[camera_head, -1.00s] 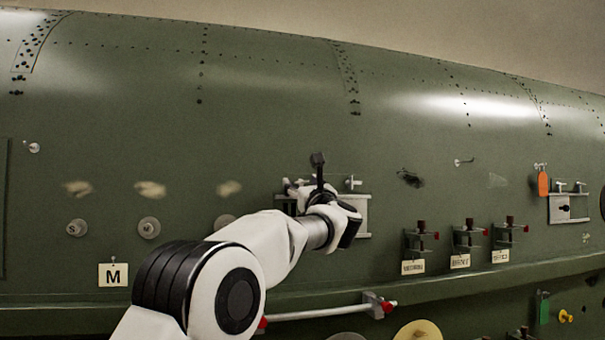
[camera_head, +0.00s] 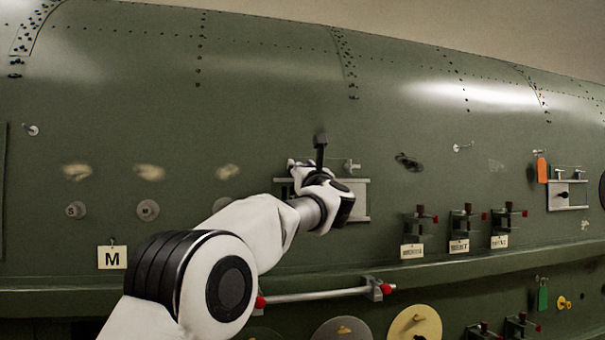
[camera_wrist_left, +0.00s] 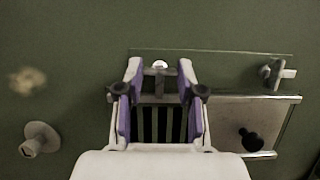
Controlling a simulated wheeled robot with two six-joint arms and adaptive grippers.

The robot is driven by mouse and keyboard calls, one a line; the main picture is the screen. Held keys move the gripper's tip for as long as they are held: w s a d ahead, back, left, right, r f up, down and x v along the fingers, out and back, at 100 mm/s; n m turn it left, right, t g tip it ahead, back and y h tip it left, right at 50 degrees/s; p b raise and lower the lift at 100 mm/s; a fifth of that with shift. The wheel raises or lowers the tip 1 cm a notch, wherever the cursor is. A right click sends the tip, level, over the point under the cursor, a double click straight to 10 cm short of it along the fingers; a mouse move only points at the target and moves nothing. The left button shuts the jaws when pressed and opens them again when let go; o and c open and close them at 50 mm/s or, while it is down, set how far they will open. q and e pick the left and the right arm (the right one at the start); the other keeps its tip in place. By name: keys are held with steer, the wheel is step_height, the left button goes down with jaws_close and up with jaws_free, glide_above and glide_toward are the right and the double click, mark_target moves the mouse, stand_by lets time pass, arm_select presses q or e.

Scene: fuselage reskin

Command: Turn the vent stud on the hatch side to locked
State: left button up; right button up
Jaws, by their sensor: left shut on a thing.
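My left gripper (camera_head: 300,172) is at the vent unit on the green fuselage side. In the left wrist view its two purple-lined fingers (camera_wrist_left: 160,88) stand on either side of a small metal stud (camera_wrist_left: 159,67), shut on it; the exact contact is partly hidden. Below the stud is a dark slotted vent opening (camera_wrist_left: 163,122). A second stud (camera_wrist_left: 275,72) with a crossbar stands to the right, apart from the gripper; it also shows in the head view (camera_head: 352,167). A sliding plate (camera_wrist_left: 222,117) with a black knob (camera_wrist_left: 250,139) sits below that stud. My right gripper is out of view.
Several clamps with red tips (camera_head: 420,222) stand out to the right above white labels. An orange tag (camera_head: 542,170) hangs by another framed vent (camera_head: 562,195) at far right. A rail (camera_head: 318,295) runs below my arm. Round discs (camera_wrist_left: 40,138) stick out at left.

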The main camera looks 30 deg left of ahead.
arm_select(q)
steer(key=shift+r, duration=0.1)
steer(key=o, duration=1.1)
steer(key=shift+o, duration=0.2)
steer(key=v, duration=1.2)
steer(key=shift+w, duration=0.1)
